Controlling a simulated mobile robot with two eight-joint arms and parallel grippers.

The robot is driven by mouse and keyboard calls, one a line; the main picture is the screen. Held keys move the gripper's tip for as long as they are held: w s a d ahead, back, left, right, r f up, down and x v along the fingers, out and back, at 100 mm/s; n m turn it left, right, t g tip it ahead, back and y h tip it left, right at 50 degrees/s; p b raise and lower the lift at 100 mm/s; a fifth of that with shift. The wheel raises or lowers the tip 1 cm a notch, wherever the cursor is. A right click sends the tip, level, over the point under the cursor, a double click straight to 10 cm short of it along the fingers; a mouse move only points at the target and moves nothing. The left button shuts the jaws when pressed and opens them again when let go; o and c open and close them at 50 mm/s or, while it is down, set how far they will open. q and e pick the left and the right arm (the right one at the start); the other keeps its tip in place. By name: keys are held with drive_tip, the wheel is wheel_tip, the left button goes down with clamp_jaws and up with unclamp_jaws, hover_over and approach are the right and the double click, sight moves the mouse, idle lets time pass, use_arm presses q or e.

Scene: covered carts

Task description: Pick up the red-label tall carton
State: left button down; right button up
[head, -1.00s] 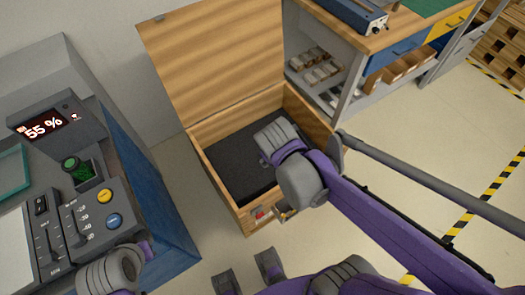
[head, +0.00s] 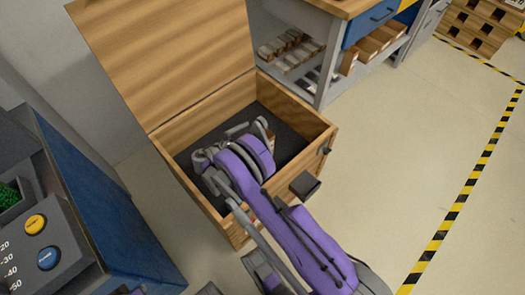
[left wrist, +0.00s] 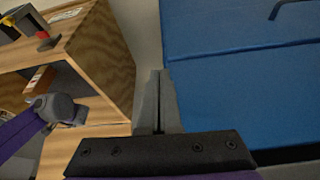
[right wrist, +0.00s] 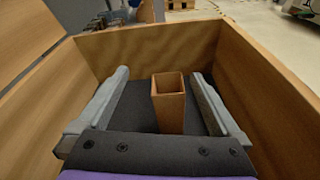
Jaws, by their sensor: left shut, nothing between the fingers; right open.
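A tall brown carton (right wrist: 168,108) stands upright on the dark floor of the wooden box in the right wrist view, its top open. No red label shows on the side I see. My right gripper (right wrist: 160,74) is open, with one finger on each side of the carton and gaps visible; I cannot tell if either touches. In the head view my right arm reaches into the box and mostly hides the carton. The carton also shows inside the box in the left wrist view (left wrist: 40,80). My left gripper (left wrist: 158,100) is shut and empty, beside a blue cabinet.
The wooden box (head: 312,122) has its lid (head: 165,50) raised at the back. Its walls rise around my right gripper. The blue-sided console (head: 90,195) stands at left, and a shelf bench (head: 325,60) behind. The floor at right (head: 420,150) is clear.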

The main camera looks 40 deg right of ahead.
wheel_tip(320, 180, down, 9)
drive_tip(key=n+h+b, duration=0.2)
drive_tip(key=h+b, duration=0.1)
drive_tip(key=d+b, duration=0.1)
drive_tip(key=d, duration=0.6)
drive_tip(key=shift+d+r, duration=0.2)
drive_tip(key=shift+r, duration=0.05)
clamp_jaws()
